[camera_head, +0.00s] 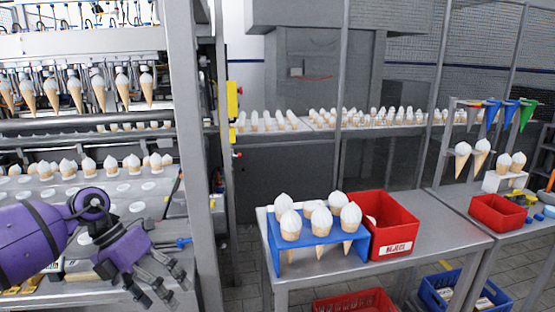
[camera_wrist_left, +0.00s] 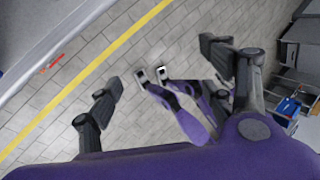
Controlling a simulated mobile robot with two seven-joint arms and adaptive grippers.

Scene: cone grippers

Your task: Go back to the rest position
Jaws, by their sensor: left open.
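My left gripper (camera_head: 166,288) is at the lower left of the head view, in front of the metal machine bench. Its fingers are spread and nothing is between them. In the left wrist view the open fingers (camera_wrist_left: 160,65) show above the tiled floor. Cones with white tops stand in a blue stand (camera_head: 325,250) on the middle table, well to the right of the gripper. My right gripper is not in view.
A red bin (camera_head: 383,226) labelled as reject stands beside the blue stand on the metal table (camera_head: 440,236). A grey upright post (camera_head: 190,150) rises right of my left gripper. Cones hang in the machine (camera_head: 72,88). A yellow floor line (camera_wrist_left: 90,70) crosses the tiles.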

